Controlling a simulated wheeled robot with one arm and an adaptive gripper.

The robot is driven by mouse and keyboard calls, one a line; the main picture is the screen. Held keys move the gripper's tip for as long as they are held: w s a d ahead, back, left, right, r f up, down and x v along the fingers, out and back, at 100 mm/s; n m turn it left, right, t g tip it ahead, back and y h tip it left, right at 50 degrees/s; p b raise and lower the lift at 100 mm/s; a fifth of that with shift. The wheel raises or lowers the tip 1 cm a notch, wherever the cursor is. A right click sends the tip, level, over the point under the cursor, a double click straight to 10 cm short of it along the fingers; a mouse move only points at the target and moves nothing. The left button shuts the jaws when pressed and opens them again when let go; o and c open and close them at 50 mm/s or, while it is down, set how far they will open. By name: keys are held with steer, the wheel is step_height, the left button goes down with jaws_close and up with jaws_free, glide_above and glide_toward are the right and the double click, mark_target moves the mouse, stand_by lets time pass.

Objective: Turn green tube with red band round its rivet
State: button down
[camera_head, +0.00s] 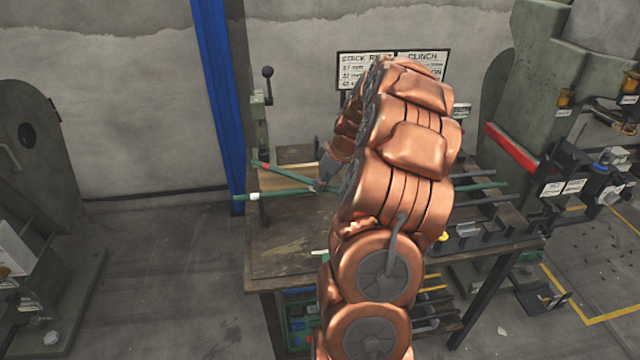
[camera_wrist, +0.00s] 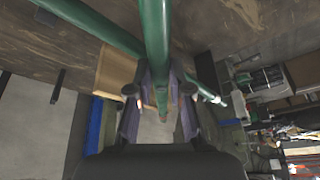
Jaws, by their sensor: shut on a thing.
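The green tube with the red band (camera_head: 284,173) slants above the workbench in the head view, its banded end up at the left. My gripper (camera_head: 323,181) is at its right part. In the wrist view my gripper (camera_wrist: 160,88) is shut on a green tube (camera_wrist: 155,35) running lengthwise between the fingers, which I take to be the red-banded one; its band is not clear there. A second green tube, with a white band (camera_head: 275,194), crosses close by. It also shows in the wrist view (camera_wrist: 105,28), passing behind the held tube. The rivet is not visible.
The wooden workbench (camera_head: 275,264) is partly hidden by my copper arm. A lever device (camera_head: 260,125) stands at its back left, near a blue post (camera_head: 219,90). A sign (camera_head: 362,68) is behind. A large green press (camera_head: 540,85) stands right. The bench's front left is mostly clear.

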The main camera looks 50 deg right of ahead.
steer(key=shift+s+a+f+m, duration=0.1)
steer(key=shift+a+m, duration=0.05)
steer(key=shift+m, duration=0.25)
steer(key=shift+m+h, duration=0.4)
steer(key=shift+m, duration=0.2)
steer(key=shift+a+b, duration=0.1)
steer(key=shift+b, duration=0.2)
steer(key=shift+a+m+h, duration=0.2)
steer(key=shift+m+h, duration=0.1)
steer(key=shift+m, duration=0.6)
steer(key=shift+a+m+h, duration=0.25)
steer(key=shift+m+h, duration=0.25)
steer(key=shift+m, duration=0.6)
